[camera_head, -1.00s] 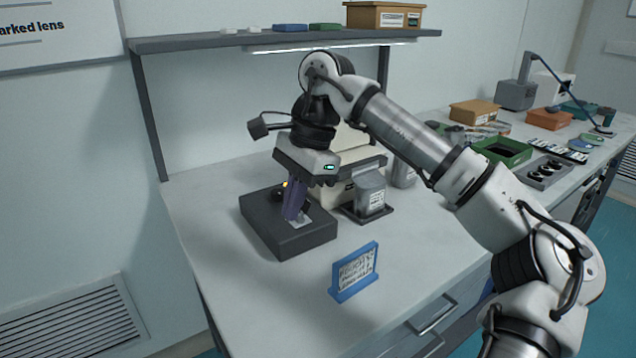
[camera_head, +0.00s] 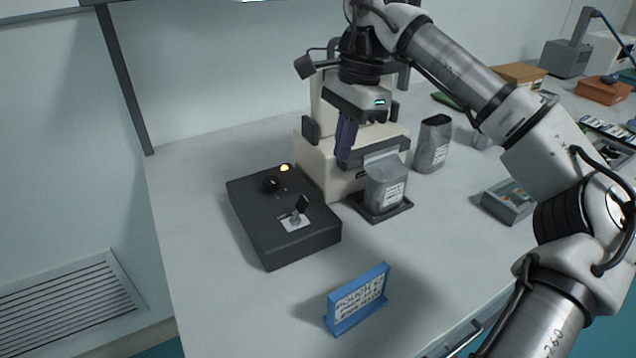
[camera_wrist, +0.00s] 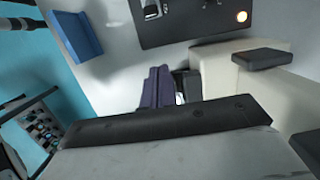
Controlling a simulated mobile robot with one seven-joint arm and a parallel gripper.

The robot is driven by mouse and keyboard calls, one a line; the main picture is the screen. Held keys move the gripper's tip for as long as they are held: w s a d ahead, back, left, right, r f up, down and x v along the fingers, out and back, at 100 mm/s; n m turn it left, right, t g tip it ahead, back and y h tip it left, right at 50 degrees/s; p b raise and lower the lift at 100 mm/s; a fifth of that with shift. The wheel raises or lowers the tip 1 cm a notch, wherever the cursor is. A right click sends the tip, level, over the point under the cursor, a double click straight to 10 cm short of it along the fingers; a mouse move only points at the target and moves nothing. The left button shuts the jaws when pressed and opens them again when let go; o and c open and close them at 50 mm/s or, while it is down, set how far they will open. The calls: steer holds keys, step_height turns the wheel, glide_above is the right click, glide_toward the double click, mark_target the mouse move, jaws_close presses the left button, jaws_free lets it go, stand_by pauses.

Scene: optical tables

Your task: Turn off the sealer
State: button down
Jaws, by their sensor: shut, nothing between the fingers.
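The sealer (camera_head: 315,155) is a cream machine on the table with a dark jaw bar across its front. The box (camera_wrist: 180,30) and lit lamp (camera_wrist: 241,16) also show in the wrist view. My gripper (camera_head: 345,150) is shut and empty, its purple fingers pointing down in front of the sealer, right of and above the lever. The fingers (camera_wrist: 157,88) also show in the wrist view.
A grey pouch (camera_head: 385,190) stands in a dark tray before the sealer, with another pouch (camera_head: 432,143) behind right. A blue-framed sign (camera_head: 358,298) stands near the front edge. A grey box (camera_head: 508,202) is at right. The table left of the control box is clear.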

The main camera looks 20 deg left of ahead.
mark_target(302, 204)
steer(key=shift+s, duration=0.1)
steer(key=f, duration=0.6)
steer(key=s+a+f, duration=0.1)
steer(key=f, duration=0.2)
steer(key=shift+s+a+p, duration=0.1)
steer(key=shift+p, duration=0.25)
steer(key=shift+s+a+f, duration=0.2)
steer(key=shift+a+f, duration=0.05)
steer(key=shift+s+a+r+p, duration=0.65)
steer(key=shift+s+a+r, duration=0.2)
steer(key=shift+s+a, duration=0.2)
